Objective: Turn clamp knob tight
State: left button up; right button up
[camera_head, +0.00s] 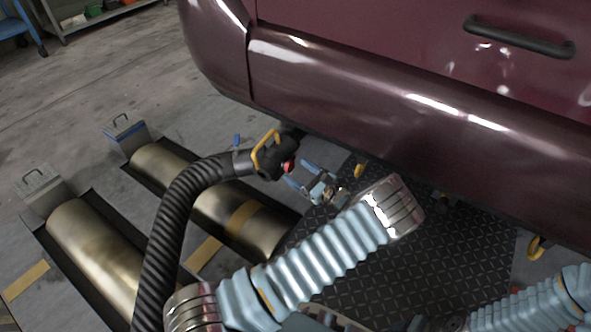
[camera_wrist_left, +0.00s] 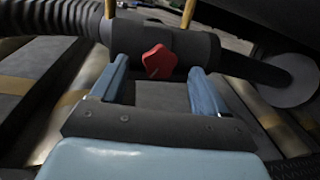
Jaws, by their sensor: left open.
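The red clamp knob (camera_wrist_left: 158,61) sits on a dark pipe fitting (camera_wrist_left: 190,45) at the end of a black ribbed hose. In the head view the knob (camera_head: 287,167) shows small at the right side of the fitting (camera_head: 270,158). My left gripper (camera_wrist_left: 157,85) is open, its two blue fingers on either side of the knob in the wrist view, with the knob just beyond the fingertips. In the head view the left gripper (camera_head: 300,178) is just right of the fitting. Whether the fingers touch anything is unclear. My right gripper is not in view.
The black hose (camera_head: 172,225) arches up from the floor at the left. The maroon vehicle (camera_head: 380,110) overhangs close behind the gripper. Metal rollers (camera_head: 95,250) lie in the floor at left. A dark tread plate (camera_head: 440,260) lies under the vehicle.

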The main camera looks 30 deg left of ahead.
pick_arm(q)
jog(key=shift+x, duration=1.05)
jog(key=shift+c, duration=0.3)
